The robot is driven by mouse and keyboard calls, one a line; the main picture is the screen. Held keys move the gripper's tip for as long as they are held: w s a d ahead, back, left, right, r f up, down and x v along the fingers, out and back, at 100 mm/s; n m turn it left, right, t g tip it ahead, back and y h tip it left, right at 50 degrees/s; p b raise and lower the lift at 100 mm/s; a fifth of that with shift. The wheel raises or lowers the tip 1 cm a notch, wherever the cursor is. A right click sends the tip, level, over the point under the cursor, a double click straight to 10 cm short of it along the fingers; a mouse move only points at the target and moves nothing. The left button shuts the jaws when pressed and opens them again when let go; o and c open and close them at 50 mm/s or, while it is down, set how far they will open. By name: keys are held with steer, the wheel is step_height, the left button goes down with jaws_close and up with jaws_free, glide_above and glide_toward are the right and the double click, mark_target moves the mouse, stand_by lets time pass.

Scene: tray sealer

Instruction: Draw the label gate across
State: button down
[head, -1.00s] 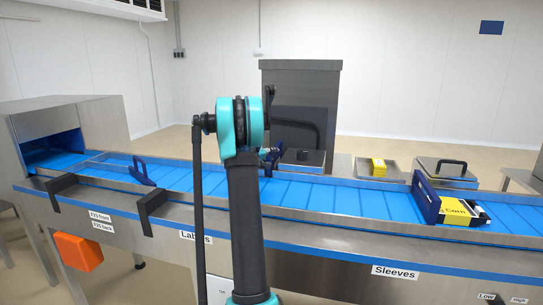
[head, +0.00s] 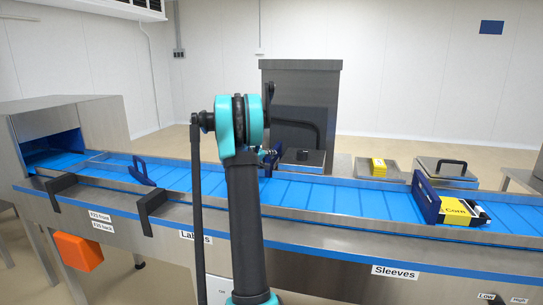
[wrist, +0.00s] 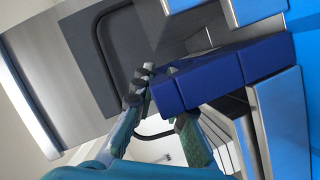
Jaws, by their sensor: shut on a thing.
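A dark blue gate handle (wrist: 235,70) crosses the upper middle of the wrist view, beside the metal rail of the blue belt. My gripper (wrist: 168,112) is shut on its left end, one finger on each side. In the head view the dark blue part (head: 268,162) shows only in a small piece at the far rail, right of my arm. My arm hides most of it and most of the gripper there. A "Labels" sign (head: 195,236) is on the near side of the conveyor, left of my arm.
The blue belt (head: 330,198) runs across, with a second blue handle (head: 141,172) at left. A blue frame with a yellow "Corn" sleeve (head: 455,210) stands at right. A grey cabinet (head: 300,90) and a yellow stack (head: 378,165) are behind. An orange box (head: 77,251) hangs at front left.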

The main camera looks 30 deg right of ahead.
steer(key=s+a, duration=0.5)
steer(key=a, duration=0.1)
steer(key=s+a, duration=1)
steer(key=a, duration=0.1)
steer(key=shift+a, duration=0.35)
steer(key=c, duration=1.5)
jaws_free()
steer(key=shift+c, duration=0.2)
steer(key=v, duration=1.2)
